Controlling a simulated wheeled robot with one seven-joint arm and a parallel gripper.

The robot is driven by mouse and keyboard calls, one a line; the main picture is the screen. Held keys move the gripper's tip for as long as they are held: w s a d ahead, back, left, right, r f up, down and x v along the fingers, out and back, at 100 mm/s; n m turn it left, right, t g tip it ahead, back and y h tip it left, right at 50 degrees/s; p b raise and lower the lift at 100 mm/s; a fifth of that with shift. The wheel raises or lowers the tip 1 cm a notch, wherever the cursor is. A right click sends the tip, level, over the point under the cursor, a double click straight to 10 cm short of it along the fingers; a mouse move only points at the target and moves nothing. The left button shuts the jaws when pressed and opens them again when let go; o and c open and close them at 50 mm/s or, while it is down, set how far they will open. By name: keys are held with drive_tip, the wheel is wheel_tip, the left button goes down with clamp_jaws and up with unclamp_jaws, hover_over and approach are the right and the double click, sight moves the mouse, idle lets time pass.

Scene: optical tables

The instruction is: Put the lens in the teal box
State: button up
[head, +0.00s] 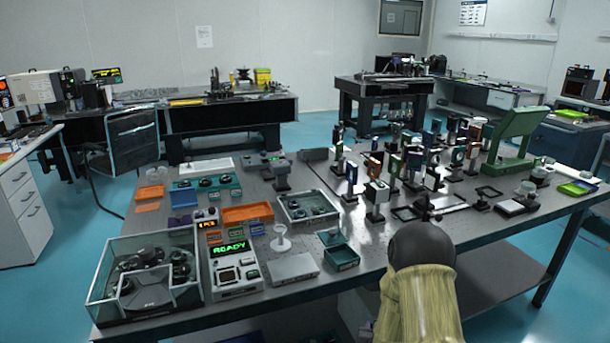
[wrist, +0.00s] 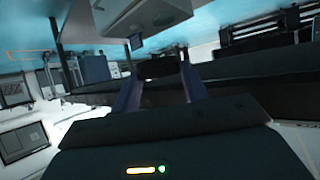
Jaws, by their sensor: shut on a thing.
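The teal box (head: 341,257) is small and open-topped and stands near the front edge of the optical table (head: 385,258), left of my arm. My gripper (wrist: 160,75) shows in the wrist view, its two fingers shut on a small dark thing (wrist: 158,68) that I take to be the lens. Its outline is too dark to make out clearly. In the head view my forearm and wrist hide the gripper and what it holds. The gripper is apart from the teal box, beyond it to the right.
A white stand (head: 281,239), a flat grey box (head: 294,268) and a READY device (head: 236,270) stand left of the teal box. A glass case (head: 105,281) is at the far left. Several upright mounted optics (head: 376,190) crowd the middle. A green frame (head: 516,135) stands right.

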drive_tip(key=s+a+r+n+y+p, duration=0.2)
drive_tip(key=s+a+r+p, duration=0.1)
drive_tip(key=r+p, duration=0.7)
drive_tip(key=a+p, duration=0.1)
drive_tip(key=p, duration=0.2)
drive_tip(key=shift+a+n+y, duration=0.3)
drive_tip(key=shift+a+y, duration=0.1)
drive_tip(key=shift+f, duration=0.1)
drive_tip(key=s+f, duration=0.4)
drive_tip(key=f, duration=0.1)
drive_tip(key=shift+s+f, duration=0.15)
drive_tip(key=shift+s, duration=0.05)
